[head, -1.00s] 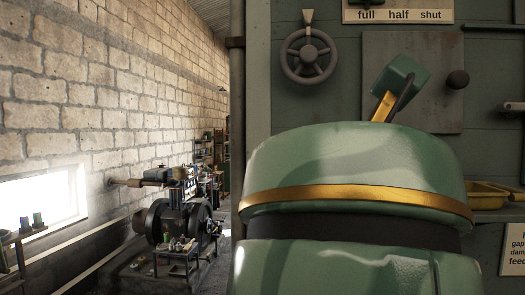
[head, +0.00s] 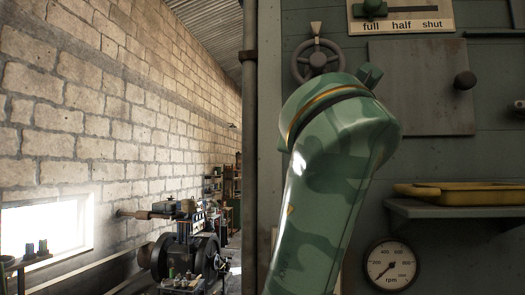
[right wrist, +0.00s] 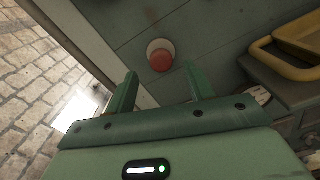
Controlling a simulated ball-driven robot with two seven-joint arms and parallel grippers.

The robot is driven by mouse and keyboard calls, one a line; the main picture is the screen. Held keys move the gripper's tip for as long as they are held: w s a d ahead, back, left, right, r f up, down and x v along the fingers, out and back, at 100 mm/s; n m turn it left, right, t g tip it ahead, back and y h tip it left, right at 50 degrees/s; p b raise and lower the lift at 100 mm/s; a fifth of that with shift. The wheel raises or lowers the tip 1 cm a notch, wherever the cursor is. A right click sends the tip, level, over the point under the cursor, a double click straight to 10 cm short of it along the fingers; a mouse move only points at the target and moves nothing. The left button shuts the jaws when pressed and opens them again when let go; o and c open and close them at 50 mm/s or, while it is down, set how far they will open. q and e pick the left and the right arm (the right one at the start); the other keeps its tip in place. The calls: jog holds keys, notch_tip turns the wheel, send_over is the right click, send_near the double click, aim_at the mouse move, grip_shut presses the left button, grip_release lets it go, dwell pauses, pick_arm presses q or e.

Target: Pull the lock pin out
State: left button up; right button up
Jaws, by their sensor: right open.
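I cannot tell for sure which part is the lock pin. In the right wrist view my right gripper (right wrist: 160,74) is open and empty, its two green fingers pointing at the green panel. A round red knob (right wrist: 160,60) with a pale ring shows on that panel, just beyond and between the fingertips; it looks apart from them. In the head view a green arm of mine crosses the middle, and no open fingers show there. A dark round knob (head: 465,80) sits on a grey plate (head: 415,100) to its right. My left gripper is not in view.
A handwheel (head: 318,60) is behind the arm. A "full half shut" label (head: 402,26) is above. A yellow tray (head: 465,194) lies on a shelf (head: 450,209), with an rpm gauge (head: 391,265) below. An engine (head: 185,255) stands far left by the brick wall.

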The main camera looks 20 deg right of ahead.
jog(key=x, duration=0.5)
jog(key=shift+w+p, duration=0.1)
jog(key=shift+p, duration=0.3)
